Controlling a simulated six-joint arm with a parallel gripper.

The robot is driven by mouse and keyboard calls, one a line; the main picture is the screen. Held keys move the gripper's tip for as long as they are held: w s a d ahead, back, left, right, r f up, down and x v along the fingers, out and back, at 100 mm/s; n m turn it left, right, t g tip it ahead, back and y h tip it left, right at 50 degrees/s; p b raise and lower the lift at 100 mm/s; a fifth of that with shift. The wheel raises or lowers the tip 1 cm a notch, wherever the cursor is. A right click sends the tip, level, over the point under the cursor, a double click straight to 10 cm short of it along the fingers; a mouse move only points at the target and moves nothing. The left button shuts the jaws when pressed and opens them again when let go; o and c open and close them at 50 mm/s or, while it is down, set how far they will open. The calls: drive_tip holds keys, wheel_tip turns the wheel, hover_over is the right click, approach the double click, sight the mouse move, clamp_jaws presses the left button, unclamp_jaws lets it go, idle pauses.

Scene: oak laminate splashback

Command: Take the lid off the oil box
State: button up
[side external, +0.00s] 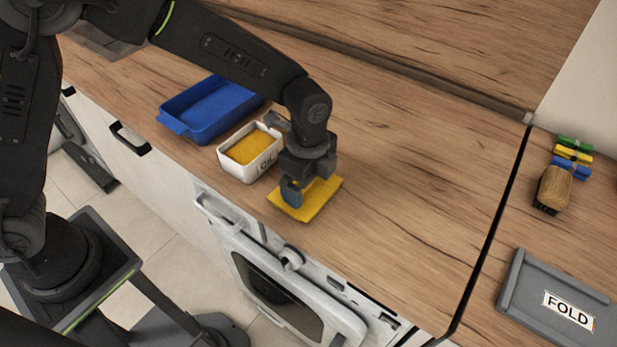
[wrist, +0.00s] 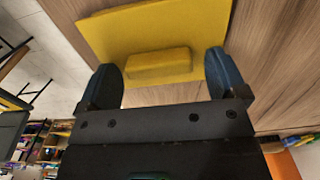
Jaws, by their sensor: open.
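The white oil box (side external: 236,167), marked "OIL", stands open on the wooden counter, with a yellow surface inside its rim. A flat yellow lid (side external: 318,200) lies on the counter just right of the box, apart from it. The lid also shows in the wrist view (wrist: 110,35), with a raised block handle (wrist: 158,64). My gripper (side external: 297,190) is low over the lid. In the wrist view its open fingers (wrist: 164,78) stand on either side of the handle, with gaps between. Part of the lid is hidden behind my gripper in the side view.
A blue open tray (side external: 208,108) stands left of the box. A brush (side external: 553,188), several coloured clips (side external: 573,155) and a grey "FOLD" board (side external: 530,295) lie on the right. The counter right of the lid is clear. The front edge and an open appliance door (side external: 285,285) are close by.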

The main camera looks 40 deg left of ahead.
wheel_tip(320, 180, up, 13)
drive_tip(key=s+a+r+n+t, duration=0.1)
drive_tip(key=s+a+r+n, duration=0.25)
drive_tip(key=a+r, duration=0.2)
drive_tip(key=s+a+n+t, duration=0.4)
drive_tip(key=s+a+n, duration=0.8)
drive_tip(key=s+n, duration=0.2)
drive_tip(key=shift+a+t, duration=0.3)
drive_tip(key=shift+a, duration=0.1)
